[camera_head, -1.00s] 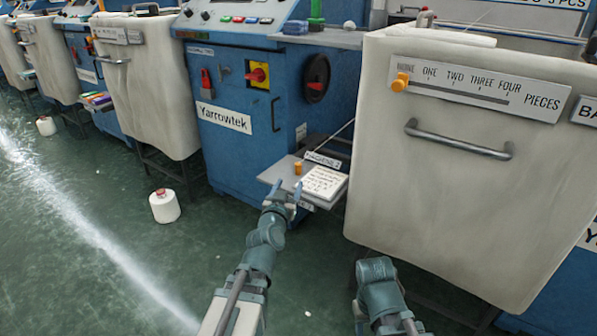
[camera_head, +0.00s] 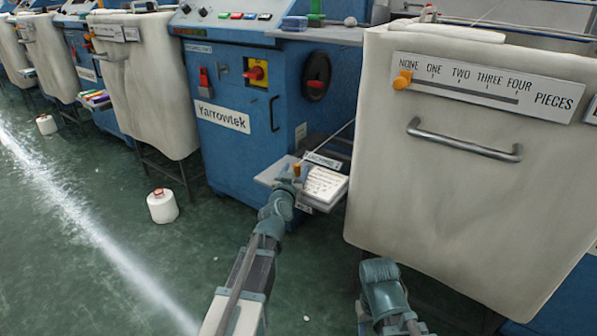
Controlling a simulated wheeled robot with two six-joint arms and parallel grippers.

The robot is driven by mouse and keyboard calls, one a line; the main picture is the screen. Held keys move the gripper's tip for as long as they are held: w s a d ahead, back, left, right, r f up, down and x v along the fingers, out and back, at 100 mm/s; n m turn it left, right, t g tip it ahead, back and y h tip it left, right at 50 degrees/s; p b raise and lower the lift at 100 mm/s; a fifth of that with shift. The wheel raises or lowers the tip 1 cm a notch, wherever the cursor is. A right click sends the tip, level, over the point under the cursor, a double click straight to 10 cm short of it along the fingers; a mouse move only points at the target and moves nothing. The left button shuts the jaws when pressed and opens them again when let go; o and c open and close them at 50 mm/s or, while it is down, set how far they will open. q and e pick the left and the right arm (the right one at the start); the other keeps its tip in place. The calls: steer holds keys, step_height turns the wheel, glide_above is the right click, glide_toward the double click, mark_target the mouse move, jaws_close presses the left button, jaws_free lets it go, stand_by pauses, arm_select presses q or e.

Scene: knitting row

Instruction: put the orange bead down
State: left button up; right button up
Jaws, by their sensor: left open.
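A small orange piece (camera_head: 297,169), likely the bead, stands on the small grey shelf (camera_head: 268,177) low on the blue machine. My left gripper (camera_head: 292,180) is open at that shelf, its fingertips close to the orange piece. I cannot tell whether they touch it; the gripper partly covers its lower end. Another orange bead-like knob (camera_head: 402,79) sits at the NONE end of the slotted scale (camera_head: 488,86) on the large cream cover. Part of my right arm shows at the bottom, but its gripper is not visible.
A white written card (camera_head: 325,184) lies on the shelf, just right of my left gripper. The cream cover (camera_head: 450,190) with its grey handle (camera_head: 464,140) bounds the right side.

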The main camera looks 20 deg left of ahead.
arm_select(q)
steer(key=shift+w, duration=0.9)
jaws_close()
arm_select(e)
steer(key=shift+w+d, duration=0.1)
steer(key=shift+w, duration=0.1)
